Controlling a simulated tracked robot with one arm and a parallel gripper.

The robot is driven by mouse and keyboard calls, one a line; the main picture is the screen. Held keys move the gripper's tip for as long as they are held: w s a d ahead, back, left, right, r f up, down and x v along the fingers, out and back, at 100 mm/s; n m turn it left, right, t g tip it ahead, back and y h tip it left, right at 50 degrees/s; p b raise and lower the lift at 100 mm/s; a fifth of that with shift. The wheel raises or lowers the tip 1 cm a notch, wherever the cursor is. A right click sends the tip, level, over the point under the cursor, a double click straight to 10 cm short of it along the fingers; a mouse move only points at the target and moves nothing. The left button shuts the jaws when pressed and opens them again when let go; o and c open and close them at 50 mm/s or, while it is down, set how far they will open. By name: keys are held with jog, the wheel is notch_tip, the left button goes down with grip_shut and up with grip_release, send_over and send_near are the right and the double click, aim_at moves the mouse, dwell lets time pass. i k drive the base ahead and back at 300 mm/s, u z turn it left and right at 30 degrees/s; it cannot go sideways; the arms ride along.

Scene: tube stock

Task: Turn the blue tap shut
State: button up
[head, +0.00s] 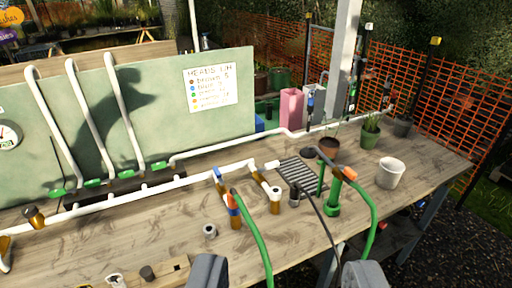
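A blue-topped fitting (218,174), which looks like the blue tap, sits on the white pipe (180,184) near the middle of the bench. It is small here, and I cannot tell its handle's exact angle. My gripper (285,270) shows as two grey fingers at the bottom edge, wide apart with nothing between them. It is nearer to me than the blue fitting and apart from it. A hose end with orange and blue bands (234,207) stands just in front of the fitting.
Green hoses (252,238) and a dark cable (322,222) arch up in front. Green taps (93,183) line the pipe at left. A drain grate (298,172), white pot (390,173) and plant pots (370,135) stand right. A green backboard (165,110) rises behind.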

aim_at(218, 174)
jog(key=u, duration=0.2)
jog(key=i, duration=1.25)
jog(key=u, duration=0.7)
